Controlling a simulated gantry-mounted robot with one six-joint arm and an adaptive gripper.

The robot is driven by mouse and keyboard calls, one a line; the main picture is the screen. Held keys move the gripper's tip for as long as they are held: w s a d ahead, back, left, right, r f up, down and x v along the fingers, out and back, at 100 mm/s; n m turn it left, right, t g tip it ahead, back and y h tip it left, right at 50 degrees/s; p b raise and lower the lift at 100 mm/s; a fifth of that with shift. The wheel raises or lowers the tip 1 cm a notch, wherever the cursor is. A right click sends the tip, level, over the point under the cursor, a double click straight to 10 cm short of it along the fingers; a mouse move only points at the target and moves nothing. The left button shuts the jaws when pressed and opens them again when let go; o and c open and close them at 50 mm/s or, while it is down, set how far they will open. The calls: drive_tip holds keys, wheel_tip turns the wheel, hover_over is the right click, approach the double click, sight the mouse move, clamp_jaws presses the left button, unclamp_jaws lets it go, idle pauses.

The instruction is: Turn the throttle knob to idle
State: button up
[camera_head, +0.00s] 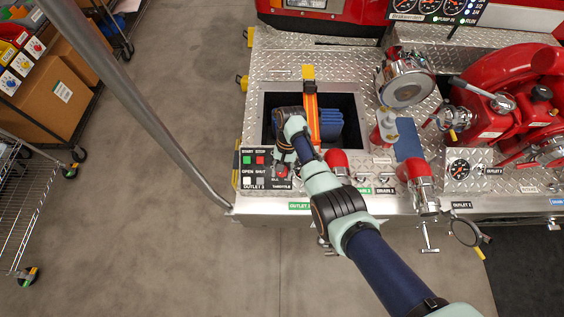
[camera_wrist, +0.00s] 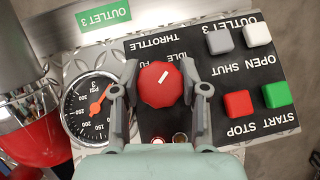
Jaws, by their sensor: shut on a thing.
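The red throttle knob (camera_wrist: 160,96) sits on the black control panel (camera_wrist: 225,70), which appears upside down in the wrist view. My gripper (camera_wrist: 160,80) has one finger on each side of the knob and is shut on it. A short white line on the knob slants up and right, toward the IDLE lettering (camera_wrist: 182,62) as seen in the wrist view. The FULL lettering (camera_wrist: 152,60) beside it is partly hidden. In the head view, my gripper (camera_head: 283,163) is over the panel (camera_head: 250,170) and hides part of it; the knob (camera_head: 282,171) shows only partly.
Green START (camera_wrist: 237,103) and red STOP (camera_wrist: 277,94) buttons, with grey and white buttons above, lie right of my fingers. A pressure gauge (camera_wrist: 72,110) and a red-based outlet (camera_wrist: 35,135) are close on the left. An orange bar (camera_head: 311,115) crosses an open recess behind.

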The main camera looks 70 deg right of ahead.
idle(0.4)
drive_tip(key=o, duration=1.2)
drive_tip(key=shift+c, duration=0.2)
drive_tip(key=v, duration=0.7)
drive_tip(key=shift+d+r, duration=0.1)
drive_tip(key=shift+r, duration=0.1)
